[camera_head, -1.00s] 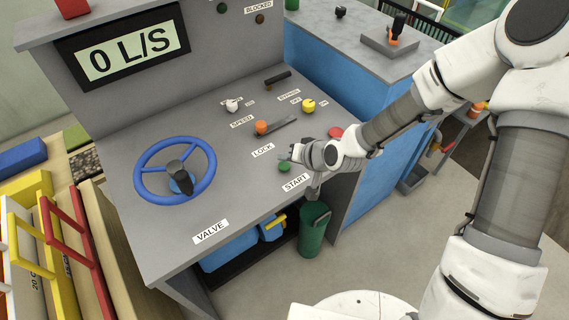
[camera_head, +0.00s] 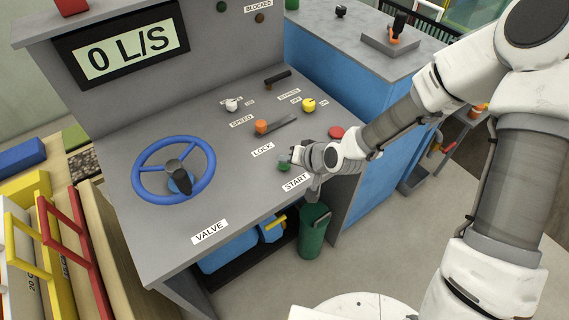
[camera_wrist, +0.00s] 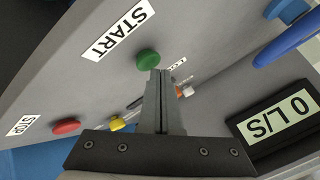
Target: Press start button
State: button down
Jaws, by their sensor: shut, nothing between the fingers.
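The green start button (camera_head: 284,166) sits on the grey console, above the START label (camera_head: 296,182) in the head view. My gripper (camera_head: 296,152) is over the console right beside the button. In the wrist view the green button (camera_wrist: 148,59) shows just past the tips of the shut, empty fingers (camera_wrist: 170,75), with the START label (camera_wrist: 118,31) above left. I cannot tell whether the fingertips touch the button. The console display (camera_head: 122,50) reads 0 L/S.
The blue valve wheel (camera_head: 174,170), orange-knobbed lever (camera_head: 262,126), yellow knob (camera_head: 308,105) and white speed knob (camera_head: 232,104) stand on the console.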

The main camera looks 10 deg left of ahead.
aim_at(287, 168)
jog(key=shift+f+b, duration=0.3)
jog(key=shift+f, duration=0.1)
jog(key=shift+r, duration=0.1)
dwell(0.3)
jog(key=shift+r+p, duration=0.75)
jog(key=shift+r, duration=0.15)
jog(key=shift+r, duration=0.1)
notch_tip(287, 168, up, 6)
jog(key=p, duration=0.4)
jog(key=shift+p, duration=0.4)
